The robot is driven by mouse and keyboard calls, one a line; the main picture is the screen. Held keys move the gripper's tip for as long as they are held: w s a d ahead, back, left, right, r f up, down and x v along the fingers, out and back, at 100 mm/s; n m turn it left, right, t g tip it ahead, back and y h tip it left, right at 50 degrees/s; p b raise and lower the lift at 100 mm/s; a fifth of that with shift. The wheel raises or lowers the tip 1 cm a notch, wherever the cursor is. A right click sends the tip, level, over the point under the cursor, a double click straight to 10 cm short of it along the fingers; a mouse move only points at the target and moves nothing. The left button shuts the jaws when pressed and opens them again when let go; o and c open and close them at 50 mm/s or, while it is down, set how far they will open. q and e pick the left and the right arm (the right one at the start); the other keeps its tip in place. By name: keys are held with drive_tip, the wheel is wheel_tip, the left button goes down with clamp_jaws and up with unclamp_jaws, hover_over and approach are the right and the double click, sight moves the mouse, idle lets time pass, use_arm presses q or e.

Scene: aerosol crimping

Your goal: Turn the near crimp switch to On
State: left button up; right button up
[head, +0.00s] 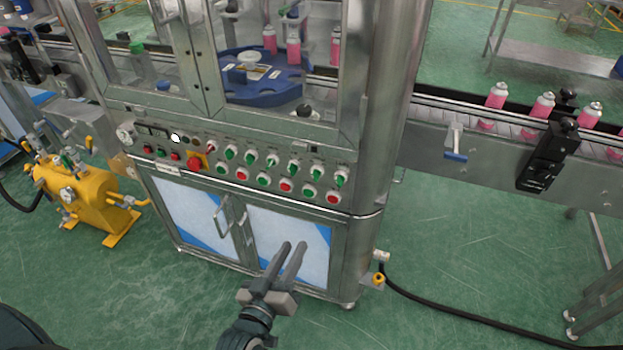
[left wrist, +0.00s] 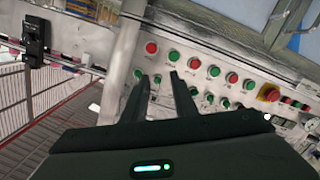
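The control panel (head: 270,168) on the machine's front carries an upper row of green rotary switches (head: 250,156) and a lower row of red and green buttons (head: 286,187). Labels are too small to read, so I cannot tell which switch is the near crimp one. My left gripper (head: 293,245) appears in front of the lower cabinet doors in the head view. It is empty, its two fingers parallel with a gap between them. In the left wrist view the gripper (left wrist: 158,83) points at the right end of the panel, which appears upside down there. My right gripper is out of view.
A red emergency stop (head: 195,163) sits left of the switches. Door handles (head: 228,213) stick out below. A conveyor (head: 470,115) with pink cans (head: 497,96) runs right. A yellow pump unit (head: 82,195) stands left. A black cable (head: 440,310) crosses the floor.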

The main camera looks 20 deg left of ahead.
sight(314, 180)
use_arm(q)
drive_tip(key=shift+n+t+y, duration=0.3)
drive_tip(key=shift+n+t, duration=0.1)
drive_tip(key=shift+t, duration=0.1)
drive_tip(key=r, duration=0.3)
drive_tip(key=a+r, duration=0.1)
drive_tip(key=r, duration=0.1)
drive_tip(key=shift+s+r, duration=0.1)
drive_tip(key=shift+r, duration=0.1)
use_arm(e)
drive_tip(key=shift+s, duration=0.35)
use_arm(q)
drive_tip(key=w+p, duration=0.1)
drive_tip(key=w, duration=0.4)
drive_tip(key=w+p, duration=0.1)
drive_tip(key=w, duration=0.5)
drive_tip(key=w+p, duration=0.1)
drive_tip(key=w, duration=0.4)
drive_tip(key=shift+w+d, duration=0.2)
drive_tip(key=shift+d, duration=0.05)
drive_tip(key=shift+w+p, duration=0.3)
drive_tip(key=shift+w, duration=0.25)
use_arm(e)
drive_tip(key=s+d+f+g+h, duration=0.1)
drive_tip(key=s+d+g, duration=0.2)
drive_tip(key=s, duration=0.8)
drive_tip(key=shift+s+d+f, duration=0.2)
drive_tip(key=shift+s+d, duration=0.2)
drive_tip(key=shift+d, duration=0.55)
